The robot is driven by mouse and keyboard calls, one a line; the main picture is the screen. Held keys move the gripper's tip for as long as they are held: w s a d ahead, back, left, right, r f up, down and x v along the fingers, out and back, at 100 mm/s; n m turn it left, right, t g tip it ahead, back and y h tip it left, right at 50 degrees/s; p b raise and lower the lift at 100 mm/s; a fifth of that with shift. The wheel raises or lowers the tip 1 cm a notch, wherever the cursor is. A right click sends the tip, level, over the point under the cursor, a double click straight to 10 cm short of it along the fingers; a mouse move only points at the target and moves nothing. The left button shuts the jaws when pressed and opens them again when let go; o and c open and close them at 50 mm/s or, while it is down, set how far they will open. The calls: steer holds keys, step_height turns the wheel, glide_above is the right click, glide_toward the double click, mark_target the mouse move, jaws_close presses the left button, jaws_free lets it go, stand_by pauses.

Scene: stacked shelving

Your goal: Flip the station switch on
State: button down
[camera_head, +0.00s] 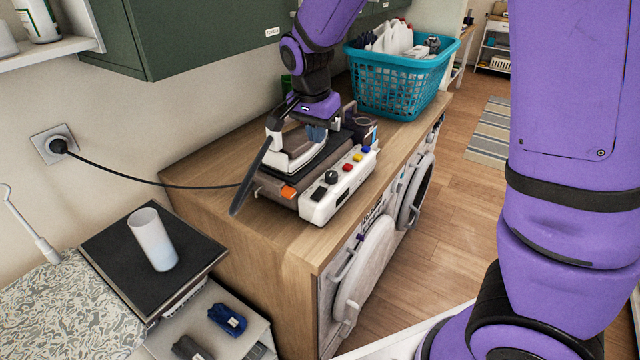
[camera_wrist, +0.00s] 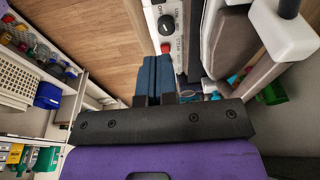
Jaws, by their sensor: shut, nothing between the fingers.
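The ironing station (camera_head: 345,192) sits on the wooden counter, with a white control panel facing the front. The panel has a black rectangular switch (camera_head: 319,193) near its left end, a black knob (camera_head: 331,177), and red, yellow and blue buttons. Whether the switch is on cannot be read. An orange part (camera_head: 289,192) shows at the station's left corner. A white and dark iron (camera_head: 290,158) rests on top. My gripper (camera_head: 317,133) is shut and empty above the station, behind the panel. In the wrist view its blue fingers (camera_wrist: 153,80) are together beside the knob (camera_wrist: 166,24) and red button (camera_wrist: 165,48).
A teal basket (camera_head: 390,88) with bottles stands behind the station. A black cord (camera_head: 150,180) runs to the wall socket (camera_head: 56,144). Green cabinets (camera_head: 200,35) hang above. A white cup (camera_head: 153,240) stands on a dark plate at left.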

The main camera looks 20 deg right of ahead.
mark_target(322, 186)
steer(key=shift+w+a+f, duration=0.15)
steer(key=shift+a+f, duration=0.15)
steer(key=shift+f, duration=0.15)
steer(key=shift+f, duration=0.1)
steer(key=f, duration=0.4)
steer(key=w+d+f, duration=0.1)
steer(key=f, duration=0.4)
steer(key=d+f, duration=0.1)
steer(key=f, duration=0.3)
steer(key=shift+w+d+f, duration=0.1)
steer(key=shift+w+f, duration=0.15)
steer(key=shift+w, duration=0.05)
